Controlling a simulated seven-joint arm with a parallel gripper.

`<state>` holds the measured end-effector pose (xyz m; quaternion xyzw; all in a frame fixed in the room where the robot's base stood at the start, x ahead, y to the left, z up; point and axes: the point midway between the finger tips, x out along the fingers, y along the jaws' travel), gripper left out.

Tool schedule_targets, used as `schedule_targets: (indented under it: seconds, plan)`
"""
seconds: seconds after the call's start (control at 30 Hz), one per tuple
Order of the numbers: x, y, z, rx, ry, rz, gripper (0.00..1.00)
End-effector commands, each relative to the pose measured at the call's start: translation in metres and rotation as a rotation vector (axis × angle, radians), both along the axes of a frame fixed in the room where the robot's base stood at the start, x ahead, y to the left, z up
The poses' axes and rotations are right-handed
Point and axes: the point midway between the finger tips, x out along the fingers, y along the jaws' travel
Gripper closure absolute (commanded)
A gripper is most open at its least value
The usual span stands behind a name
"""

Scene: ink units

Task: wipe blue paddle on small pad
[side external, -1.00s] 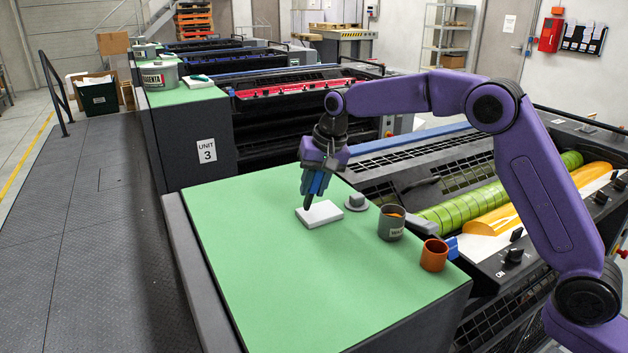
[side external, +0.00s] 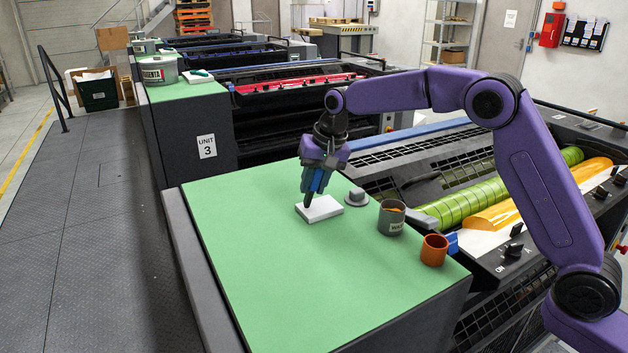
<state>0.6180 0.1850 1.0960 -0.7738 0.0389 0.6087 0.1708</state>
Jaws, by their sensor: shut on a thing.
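The small white pad (side external: 325,211) lies flat on the green top (side external: 270,270). My gripper (side external: 314,186) points down over the pad's upper-left part and is shut on the blue paddle (side external: 317,181). The paddle shows as a blue piece between the fingers, with a dark lower end reaching down to the pad's left part. It looks to be at or just above the pad's surface; I cannot tell whether it touches.
A small grey knob-like piece (side external: 356,197) sits just right of the pad. A grey can (side external: 391,218) and an orange cup (side external: 434,250) stand farther right, near the machine's rollers. The front and left of the green top are clear.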

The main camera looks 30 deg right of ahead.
Motion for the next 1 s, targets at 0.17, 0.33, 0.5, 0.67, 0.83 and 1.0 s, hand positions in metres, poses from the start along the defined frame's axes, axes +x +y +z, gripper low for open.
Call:
schedule_targets:
  seconds: [0.17,0.33,0.5,0.67,0.83,1.0]
  plan:
    - [0.0,0.0,-0.003,0.0,0.0,0.0,1.0]
    - [0.0,0.0,-0.003,0.0,0.0,0.0,1.0]
    - [0.0,0.0,-0.004,0.0,0.0,0.0,1.0]
    - [0.0,0.0,-0.005,-0.001,0.001,0.0,1.0]
    - [0.0,-0.008,-0.004,-0.001,0.003,-0.002,1.0]
    - [0.0,-0.016,-0.004,-0.002,0.003,-0.002,1.0]
